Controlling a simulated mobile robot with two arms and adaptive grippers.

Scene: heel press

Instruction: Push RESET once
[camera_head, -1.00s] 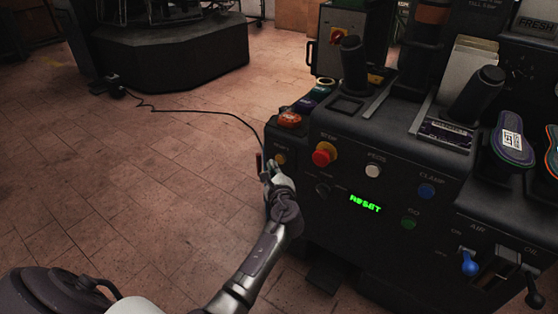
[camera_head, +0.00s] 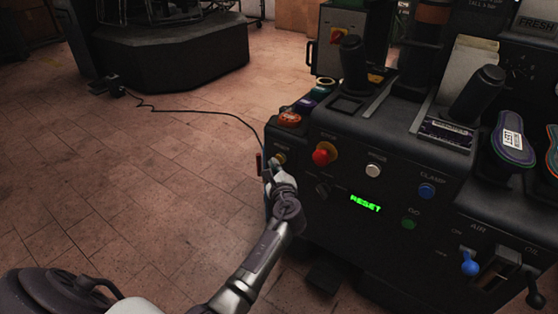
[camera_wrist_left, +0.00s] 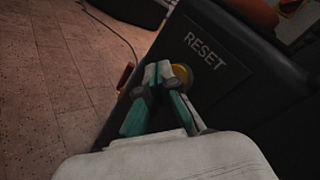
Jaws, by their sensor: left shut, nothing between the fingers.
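The RESET button is a yellow round button on the left end of the dark machine's front panel (camera_head: 340,178). In the left wrist view the yellow button (camera_wrist_left: 182,74) sits just below and left of the white RESET lettering (camera_wrist_left: 205,50). My left gripper (camera_head: 271,166) is shut and empty, its fingertips close in front of the button in the head view. In the left wrist view the left gripper's fingertips (camera_wrist_left: 162,73) overlap the button's left side and partly hide it. I cannot tell whether they touch it. A green display (camera_head: 365,203) reads RESET. My right gripper is not in view.
A red mushroom button (camera_head: 324,153), a white button (camera_head: 373,171), a blue button (camera_head: 426,191) and a green button (camera_head: 408,223) are further right on the panel. A red part (camera_wrist_left: 126,75) sticks out left of the button. Tiled floor lies open to the left.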

